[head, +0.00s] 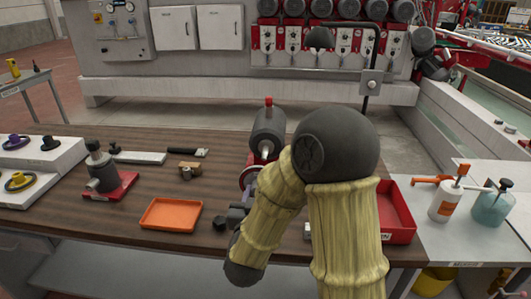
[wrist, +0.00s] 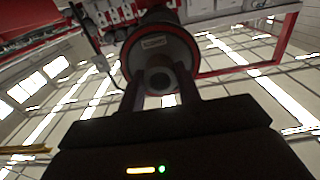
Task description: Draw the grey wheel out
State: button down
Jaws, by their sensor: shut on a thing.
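The grey wheel (wrist: 160,77) shows in the wrist view as a round grey piece with a dark centre. My gripper (wrist: 161,84) is shut on it, with one finger on each side. Right behind it is a larger dark round body with a red rim (wrist: 160,41) and a small label. I cannot tell whether the wheel still touches that body. My arm hides the wheel and most of my gripper there.
On the bench (head: 150,240) are an orange tray (head: 170,214), a dark fixture on a red base (head: 106,175) and a red bin (head: 397,212) at right. Bottles (head: 446,202) stand further right. Coloured wheels (head: 20,182) lie at far left. The large machine (head: 180,70) stands behind.

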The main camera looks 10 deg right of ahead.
jog(key=shift+s+a+f+b, duration=0.1)
jog(key=shift+s+b, duration=0.35)
jog(key=shift+b, duration=1.2)
jog(key=b, duration=0.1)
jog(key=s+b, duration=0.1)
jog(key=shift+s+a+b, duration=0.15)
jog(key=shift+a+b, duration=0.1)
jog(key=shift+b, duration=0.15)
